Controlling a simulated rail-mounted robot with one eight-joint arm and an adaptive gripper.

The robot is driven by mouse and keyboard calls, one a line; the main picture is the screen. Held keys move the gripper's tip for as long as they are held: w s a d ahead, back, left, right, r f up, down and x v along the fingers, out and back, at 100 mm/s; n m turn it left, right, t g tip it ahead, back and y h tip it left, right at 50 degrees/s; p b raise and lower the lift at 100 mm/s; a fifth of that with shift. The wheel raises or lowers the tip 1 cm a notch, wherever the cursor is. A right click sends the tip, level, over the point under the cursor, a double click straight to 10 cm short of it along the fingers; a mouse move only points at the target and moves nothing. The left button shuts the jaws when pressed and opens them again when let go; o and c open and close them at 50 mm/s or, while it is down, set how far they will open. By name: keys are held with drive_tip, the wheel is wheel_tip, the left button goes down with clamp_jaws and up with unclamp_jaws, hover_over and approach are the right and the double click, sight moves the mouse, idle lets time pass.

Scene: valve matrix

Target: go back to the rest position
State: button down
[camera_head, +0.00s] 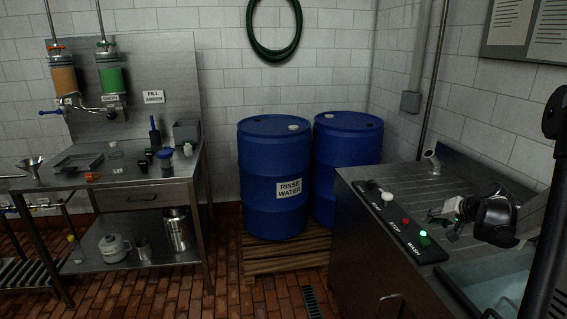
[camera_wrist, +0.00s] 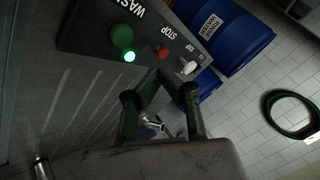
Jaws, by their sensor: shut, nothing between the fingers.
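My gripper (camera_head: 440,215) is at the right in the head view, above the grey metal counter and beside the black control panel (camera_head: 401,216). In the wrist view the fingers of my gripper (camera_wrist: 158,76) come together, with nothing seen held between them. The panel (camera_wrist: 85,42) shows behind and left of the fingers. It has a green WASH button (camera_wrist: 122,36) with a lit green lamp (camera_wrist: 129,57), a red STOP button (camera_wrist: 163,53) and a white knob (camera_wrist: 190,67). The fingers look apart from the buttons.
The metal counter (camera_head: 365,188) holds the panel, with a basin (camera_head: 500,285) at the lower right. Blue drums (camera_head: 270,165) stand on a wooden pallet (camera_head: 262,262). A steel workbench (camera_head: 150,180) with bottles and tools is at the left. The brick floor between is mostly clear.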

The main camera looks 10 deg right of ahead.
drive_tip(key=s+a+r+n+g, duration=0.1)
drive_tip(key=s+a+r, duration=0.2)
drive_tip(key=a, duration=0.5)
drive_tip(key=s+a+r+n, duration=0.1)
drive_tip(key=s+a+r, duration=0.25)
drive_tip(key=a, duration=0.55)
drive_tip(key=s+a+r+n+g, duration=0.15)
drive_tip(key=a+r, duration=0.25)
drive_tip(key=a, duration=0.4)
drive_tip(key=s+a+n, duration=0.2)
drive_tip(key=s+a, duration=0.8)
drive_tip(key=s+a+f+n+h+b, duration=0.15)
drive_tip(key=s+a, duration=0.35)
drive_tip(key=s, duration=0.5)
wheel_tip(320, 180, down, 16)
drive_tip(key=b, duration=1.5)
drive_tip(key=shift+s+n, duration=0.15)
drive_tip(key=shift+n, duration=0.25)
drive_tip(key=shift+r+t+y, duration=0.1)
drive_tip(key=shift+t+y, duration=0.15)
